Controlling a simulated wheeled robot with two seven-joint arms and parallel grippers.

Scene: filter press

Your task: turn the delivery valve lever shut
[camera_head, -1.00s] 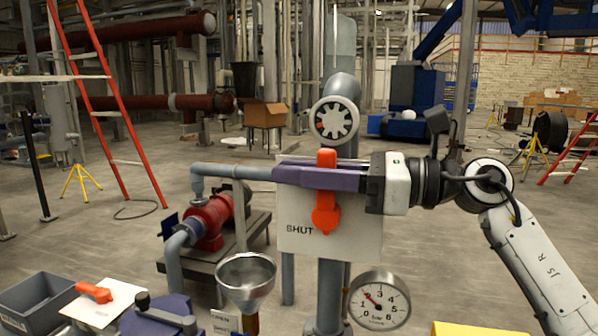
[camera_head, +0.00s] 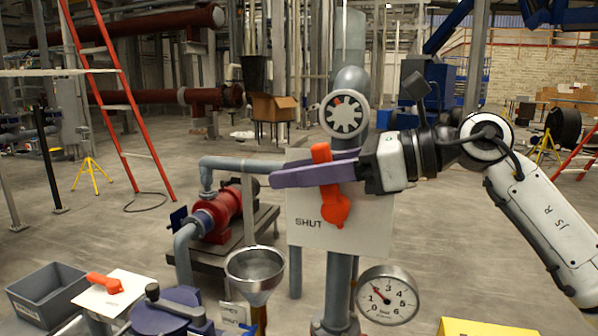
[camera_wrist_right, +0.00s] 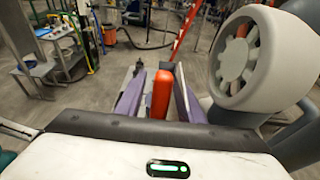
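The delivery valve lever (camera_head: 335,206) is red and stands in front of a white plate (camera_head: 365,230) marked SHUT at its left. Its upper end leans a little to the left. My right gripper (camera_head: 322,172) reaches in from the right, with its long purple fingers on either side of the lever's upper part. In the right wrist view the lever (camera_wrist_right: 162,95) stands between the two fingers (camera_wrist_right: 160,98), with narrow gaps seeming to show beside it. The fingers are apart and hide part of the lever. My left gripper is not in view.
A grey handwheel (camera_head: 345,114) stands just above the plate. A pressure gauge (camera_head: 387,296) and a metal funnel (camera_head: 255,272) are below. Another red lever (camera_head: 104,283) lies on a white plate at lower left, beside a grey bin (camera_head: 45,293).

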